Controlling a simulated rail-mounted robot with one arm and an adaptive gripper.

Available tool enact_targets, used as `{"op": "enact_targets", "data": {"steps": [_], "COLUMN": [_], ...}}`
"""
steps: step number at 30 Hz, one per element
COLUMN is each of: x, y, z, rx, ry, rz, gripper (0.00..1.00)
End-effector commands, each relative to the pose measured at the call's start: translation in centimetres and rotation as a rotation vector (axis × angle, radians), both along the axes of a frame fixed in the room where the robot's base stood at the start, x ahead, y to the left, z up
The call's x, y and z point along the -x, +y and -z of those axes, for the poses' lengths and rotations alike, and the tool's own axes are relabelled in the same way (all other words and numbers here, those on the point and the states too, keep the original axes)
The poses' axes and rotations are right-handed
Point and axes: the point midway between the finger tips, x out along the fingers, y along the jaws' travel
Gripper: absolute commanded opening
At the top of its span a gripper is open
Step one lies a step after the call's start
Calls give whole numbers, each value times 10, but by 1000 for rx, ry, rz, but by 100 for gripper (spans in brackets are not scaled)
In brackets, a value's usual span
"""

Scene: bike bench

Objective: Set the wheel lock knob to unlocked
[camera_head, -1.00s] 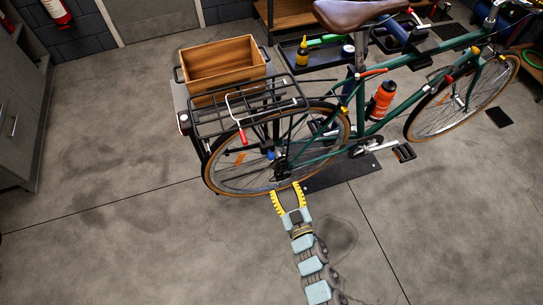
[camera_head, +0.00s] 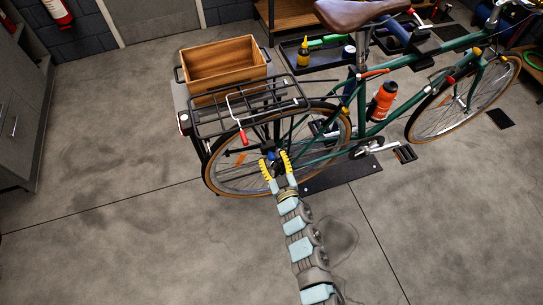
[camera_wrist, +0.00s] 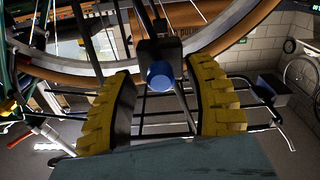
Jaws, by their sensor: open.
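The wheel lock knob (camera_wrist: 160,76) is a round blue knob on a dark block at the rear wheel. In the wrist view it sits between and just beyond my yellow fingertips. In the head view a bit of the blue knob (camera_head: 271,156) shows between the fingers. My gripper (camera_head: 275,160) is open, with its two yellow fingers on either side of the knob; contact cannot be made out. It also fills the lower wrist view (camera_wrist: 165,105). The rear wheel (camera_head: 213,181) stands behind the gripper. The knob's marking or setting cannot be read.
The green bike stands on a dark base plate (camera_head: 345,174). A wooden crate (camera_head: 223,66) and a tool tray (camera_head: 325,57) lie behind. The floor in front is clear.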

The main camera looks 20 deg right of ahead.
Motion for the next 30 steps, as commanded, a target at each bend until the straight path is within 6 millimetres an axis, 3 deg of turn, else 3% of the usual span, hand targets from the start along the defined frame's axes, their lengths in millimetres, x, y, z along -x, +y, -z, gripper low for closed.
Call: {"op": "enact_targets", "data": {"steps": [6,16,17,22,30], "x": [-11,-13,-13,-13,-12], "y": [0,0,0,0,0], "z": [0,0,0,0,0], "rx": [-1,-1,-1,-1,-1], "ry": [0,0,0,0,1], "rz": [0,0,0,0,0], "gripper": [54,54,51,2,0]}}
